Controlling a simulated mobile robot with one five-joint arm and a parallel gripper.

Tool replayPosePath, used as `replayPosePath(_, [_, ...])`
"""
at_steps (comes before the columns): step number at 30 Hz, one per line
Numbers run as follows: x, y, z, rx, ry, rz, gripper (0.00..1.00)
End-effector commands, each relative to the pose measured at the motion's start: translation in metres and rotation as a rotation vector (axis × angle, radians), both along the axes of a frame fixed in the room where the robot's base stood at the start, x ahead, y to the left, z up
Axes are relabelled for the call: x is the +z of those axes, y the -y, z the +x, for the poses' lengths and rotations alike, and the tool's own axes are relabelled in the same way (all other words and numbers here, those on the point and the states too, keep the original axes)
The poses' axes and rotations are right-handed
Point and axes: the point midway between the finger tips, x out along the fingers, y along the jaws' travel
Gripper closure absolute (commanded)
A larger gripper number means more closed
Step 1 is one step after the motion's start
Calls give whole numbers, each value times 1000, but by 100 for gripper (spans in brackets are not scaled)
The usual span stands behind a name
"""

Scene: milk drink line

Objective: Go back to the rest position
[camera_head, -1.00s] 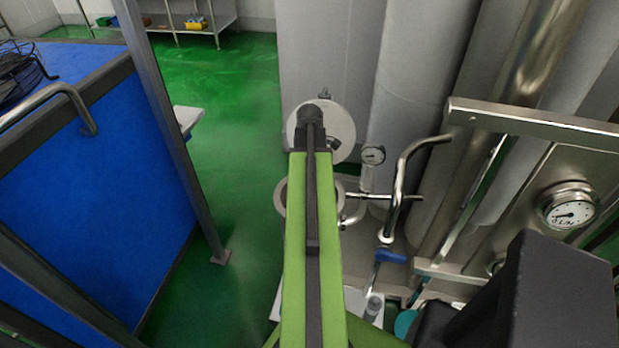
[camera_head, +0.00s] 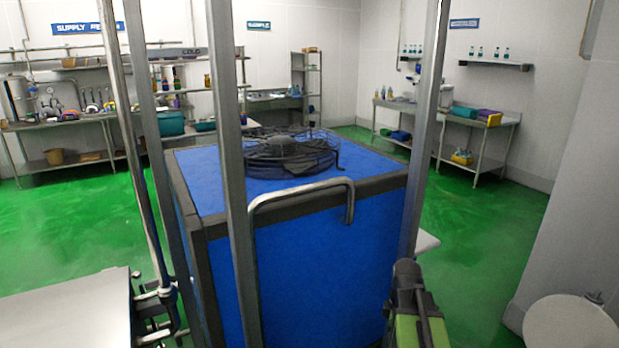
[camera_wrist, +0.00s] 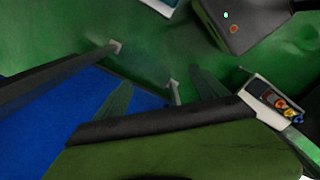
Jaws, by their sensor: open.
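My green and black arm shows at the lower right of the head view, beside the blue cabinet (camera_head: 320,265). The jaws cannot be made out there. In the wrist view, two dark green fingers of my gripper (camera_wrist: 160,94) stand apart with nothing between them, so it is open and empty. A wide green and black part of my arm fills the bottom of that view. Blue panel and green floor lie beyond the fingers.
A black fan guard (camera_head: 290,155) lies on the cabinet. Metal posts (camera_head: 235,200) stand close in front. A steel table (camera_head: 70,315) is at lower left and a round pale lid (camera_head: 570,325) at lower right. Shelves line the back wall. Green floor (camera_head: 465,250) is open right of the cabinet.

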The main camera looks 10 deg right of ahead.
Motion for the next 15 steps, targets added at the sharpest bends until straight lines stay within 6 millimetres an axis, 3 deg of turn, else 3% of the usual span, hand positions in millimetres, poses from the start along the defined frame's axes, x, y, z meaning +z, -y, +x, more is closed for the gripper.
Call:
replayPosePath(1, [0, -39, 7, 8, 0, 0, 18])
replayPosePath(3, [0, -85, 13, -20, 0, 0, 18])
replayPosePath(6, [0, -143, 14, -102, -1, -1, 18])
replayPosePath(9, [0, -188, 9, -245, -1, -1, 18])
replayPosePath(12, [0, -206, 2, -435, -1, -1, 18])
replayPosePath(15, [0, -204, -2, -655, -1, -1, 18])
